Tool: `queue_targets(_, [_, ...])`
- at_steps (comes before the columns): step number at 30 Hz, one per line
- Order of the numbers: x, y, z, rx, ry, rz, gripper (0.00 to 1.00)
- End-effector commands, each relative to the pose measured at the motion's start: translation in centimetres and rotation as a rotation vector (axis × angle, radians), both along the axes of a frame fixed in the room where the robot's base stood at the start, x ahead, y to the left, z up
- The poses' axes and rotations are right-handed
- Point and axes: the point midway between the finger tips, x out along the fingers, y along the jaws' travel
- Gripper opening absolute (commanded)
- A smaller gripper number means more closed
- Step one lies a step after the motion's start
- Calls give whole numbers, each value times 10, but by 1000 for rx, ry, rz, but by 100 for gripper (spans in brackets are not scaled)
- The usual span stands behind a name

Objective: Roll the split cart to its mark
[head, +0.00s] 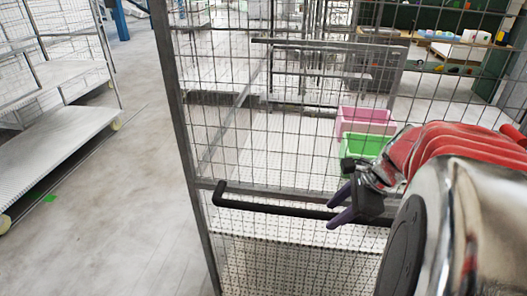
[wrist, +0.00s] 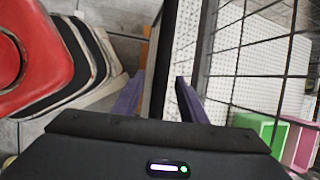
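The wire-mesh cart (head: 190,165) stands close in front of me, with a grey frame and white perforated shelves. A black handle bar (head: 265,205) runs across its near side. My gripper (head: 331,214) is at the right part of this handle, its purple fingers above and below the bar. In the wrist view the dark bar (wrist: 158,70) runs between the two spread fingers of my gripper (wrist: 160,92). The fingers look open around the bar, not clamped on it.
A pink bin (head: 367,120) and a green bin (head: 362,146) show through the mesh. Another shelved cart (head: 60,112) stands at the left. Bare grey floor (head: 125,190) lies between it and the near cart. A workbench (head: 455,54) with coloured items is at the back right.

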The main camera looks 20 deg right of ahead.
Motion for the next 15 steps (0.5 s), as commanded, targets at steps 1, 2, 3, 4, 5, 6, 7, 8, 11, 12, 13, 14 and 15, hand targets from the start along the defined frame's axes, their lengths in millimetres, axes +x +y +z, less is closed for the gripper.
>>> queue_targets(1, [1, 1, -3, 0, 1, 0, 39])
queue_targets(2, [2, 1, -4, 0, 0, 0, 39])
queue_targets(3, [2, 1, -5, 0, 0, 0, 39])
queue_targets(4, [3, 1, -6, 0, -1, 0, 39])
queue_targets(5, [3, 2, -6, 0, -1, 0, 39])
queue_targets(6, [3, 2, -6, 0, -1, 0, 39])
queue_targets(7, [3, 2, -6, 0, -1, 0, 39])
queue_targets(8, [3, 2, -6, 0, -1, 0, 39])
queue_targets(11, [3, 2, -6, -1, -1, 1, 39])
queue_targets(12, [3, 2, -6, -1, -1, 1, 37])
queue_targets(13, [3, 2, -6, -1, -1, 1, 35])
queue_targets(14, [3, 2, -6, 0, 0, 1, 33])
queue_targets(15, [3, 2, -6, 0, 0, 1, 30])
